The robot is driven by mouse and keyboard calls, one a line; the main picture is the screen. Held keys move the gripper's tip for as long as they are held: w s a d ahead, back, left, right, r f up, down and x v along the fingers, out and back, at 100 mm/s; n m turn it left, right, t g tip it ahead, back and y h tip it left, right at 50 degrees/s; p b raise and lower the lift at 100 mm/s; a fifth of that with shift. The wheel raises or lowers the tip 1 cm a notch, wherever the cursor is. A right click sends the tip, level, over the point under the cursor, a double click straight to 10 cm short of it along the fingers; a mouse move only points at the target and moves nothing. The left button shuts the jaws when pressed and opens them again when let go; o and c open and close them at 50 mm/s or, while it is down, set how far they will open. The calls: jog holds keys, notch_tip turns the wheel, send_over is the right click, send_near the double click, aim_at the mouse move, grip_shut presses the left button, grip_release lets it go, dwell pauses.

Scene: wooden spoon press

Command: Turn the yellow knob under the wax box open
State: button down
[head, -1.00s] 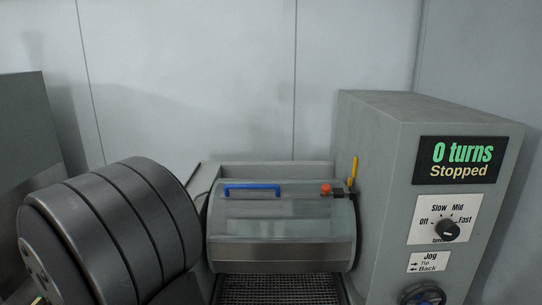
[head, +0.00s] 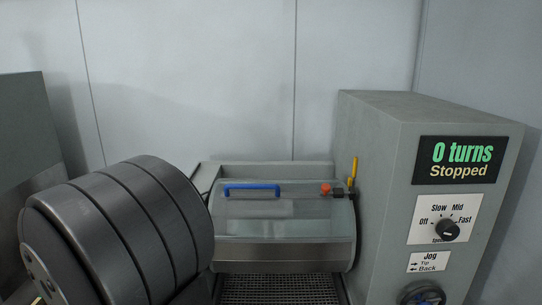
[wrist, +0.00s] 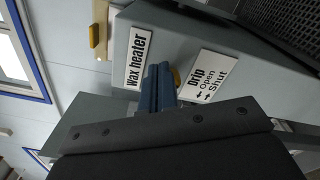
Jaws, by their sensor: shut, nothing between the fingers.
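In the wrist view, the yellow knob (wrist: 177,77) shows as a small yellow piece at the right side of my gripper (wrist: 158,70). My gripper's blue-grey fingers are shut together and hide part of the knob. I cannot tell whether they touch it. Beside the knob is a white label (wrist: 208,76) reading "Drip", with arrows for "Open" and "Shut". The grey box (wrist: 150,22) behind the fingers, which I take for the wax box, carries a "Wax heater" label (wrist: 135,58). The knob and my gripper do not show in the head view.
Another yellow part (wrist: 94,36) sits left of the heater label. In the head view, a clear-covered drum with a blue handle (head: 252,190) stands beside a grey control cabinet (head: 375,150). Its display (head: 460,160) reads "0 turns Stopped". A yellow lever (head: 353,172) stands between them.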

jog(key=s, duration=0.6)
jog(key=shift+d+r, duration=0.2)
jog(key=shift+r, duration=0.1)
jog(key=w+f, duration=0.1)
jog(key=w, duration=0.5)
jog(key=shift+d+f, duration=0.15)
jog(key=shift+d, duration=0.15)
dwell(0.6)
jog(key=shift+a+f, duration=0.1)
jog(key=shift+a, duration=0.1)
dwell(0.5)
